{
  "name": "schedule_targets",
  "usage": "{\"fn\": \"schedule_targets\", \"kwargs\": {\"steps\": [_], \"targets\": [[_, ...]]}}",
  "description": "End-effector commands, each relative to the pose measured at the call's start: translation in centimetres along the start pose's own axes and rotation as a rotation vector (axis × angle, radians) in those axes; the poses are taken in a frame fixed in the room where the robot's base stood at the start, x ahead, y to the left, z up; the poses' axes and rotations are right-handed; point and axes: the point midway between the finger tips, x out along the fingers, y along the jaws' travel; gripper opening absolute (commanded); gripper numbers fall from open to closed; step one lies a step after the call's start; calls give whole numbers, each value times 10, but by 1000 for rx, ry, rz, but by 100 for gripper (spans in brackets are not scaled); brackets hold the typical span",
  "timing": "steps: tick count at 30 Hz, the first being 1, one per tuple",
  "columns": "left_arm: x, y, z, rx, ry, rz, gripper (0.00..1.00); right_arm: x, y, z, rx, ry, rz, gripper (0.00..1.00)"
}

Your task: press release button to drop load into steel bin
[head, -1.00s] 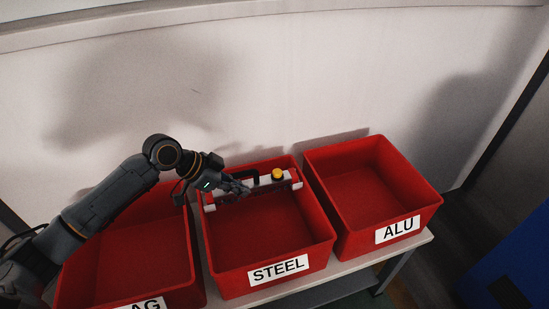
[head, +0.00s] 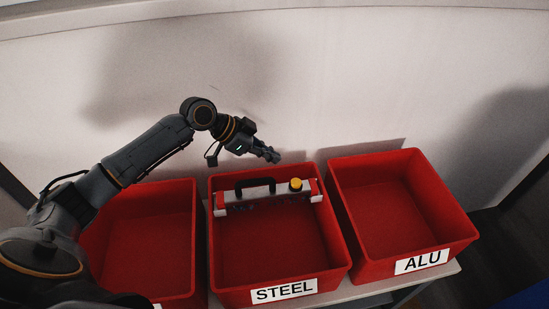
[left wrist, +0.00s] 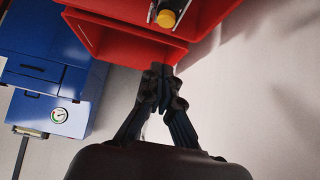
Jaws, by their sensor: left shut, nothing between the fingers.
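The steel bin (head: 280,263) is a red open box with a STEEL label, in the middle of the row. The yellow round button (head: 296,184) is on top near the bar's right end. Some small dark shapes show under the bar; I cannot tell what they are. My left gripper (head: 274,157) is shut and empty, above the bin's back edge, apart from the button. In the left wrist view its fingers (left wrist: 161,70) point towards the yellow button (left wrist: 166,18).
A red bin (head: 437,242) labelled ALU stands at the right, and another red bin (head: 193,235) at the left, partly behind my arm. All stand on a light bench (head: 365,290) before a pale wall (head: 370,80). A blue cabinet with a gauge (left wrist: 59,115) shows in the left wrist view.

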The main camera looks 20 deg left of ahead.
Motion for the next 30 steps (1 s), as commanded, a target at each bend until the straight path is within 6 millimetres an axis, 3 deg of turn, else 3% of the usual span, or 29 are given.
{"fn": "schedule_targets", "kwargs": {"steps": [1, 5, 12, 18, 30], "targets": [[9, 1, -3, -1, 3, 4, 0, -4, 2, -12, -1, 18, 3, 40], [38, 1, -3, -2, 2, 4, 0, -11, 5, -32, -1, 50, 6, 40], [84, 1, 4, -3, -3, 2, 0, -20, 7, -27, -2, 39, 8, 40], [101, 0, 23, -3, -1, 1, 0, -24, 7, -13, -4, 19, 7, 40], [107, 1, 29, 0, 0, 0, 0, -25, 7, -14, -4, 20, 8, 40]]}}
